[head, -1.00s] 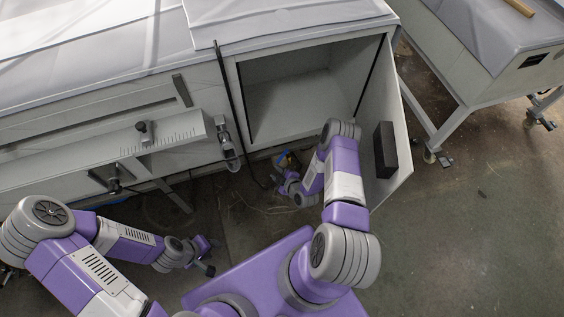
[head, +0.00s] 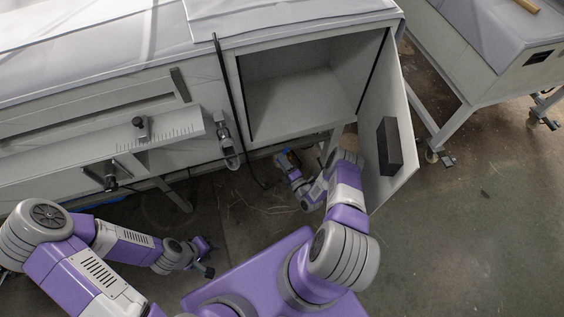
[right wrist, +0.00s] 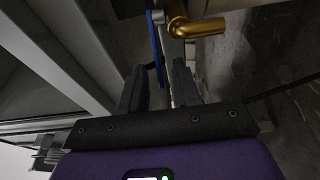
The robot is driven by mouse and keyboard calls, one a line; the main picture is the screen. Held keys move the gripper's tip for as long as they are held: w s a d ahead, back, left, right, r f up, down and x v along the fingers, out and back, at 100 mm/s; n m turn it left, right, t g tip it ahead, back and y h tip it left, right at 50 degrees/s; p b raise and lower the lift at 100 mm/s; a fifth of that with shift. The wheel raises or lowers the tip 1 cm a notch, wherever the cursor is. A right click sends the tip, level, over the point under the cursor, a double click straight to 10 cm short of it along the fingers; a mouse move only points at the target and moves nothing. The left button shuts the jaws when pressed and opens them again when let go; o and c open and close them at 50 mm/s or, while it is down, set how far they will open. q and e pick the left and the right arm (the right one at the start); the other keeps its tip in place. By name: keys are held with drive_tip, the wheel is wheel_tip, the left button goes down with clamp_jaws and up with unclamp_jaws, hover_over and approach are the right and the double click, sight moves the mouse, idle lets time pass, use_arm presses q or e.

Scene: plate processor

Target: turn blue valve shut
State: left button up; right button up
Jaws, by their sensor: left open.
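The blue valve handle (right wrist: 156,45) is a thin blue lever beside a brass pipe fitting (right wrist: 197,27) in the right wrist view. In the head view only a small bit of blue (head: 287,151) shows below the open cabinet, mostly hidden by my right gripper (head: 283,162). In the right wrist view the two dark fingers of my right gripper (right wrist: 158,75) stand apart, with the lower end of the blue lever between them. I cannot tell whether either finger touches it. My left gripper (head: 208,257) is open and empty, low over the floor, away from the valve.
The cabinet door (head: 395,125) with a black block handle hangs open just right of my right arm. A black cable (head: 232,100) hangs down the cabinet front. A second table (head: 490,50) stands at the right. The floor at the right is clear.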

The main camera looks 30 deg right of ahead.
drive_tip(key=shift+w, duration=0.45)
clamp_jaws()
idle(1.1)
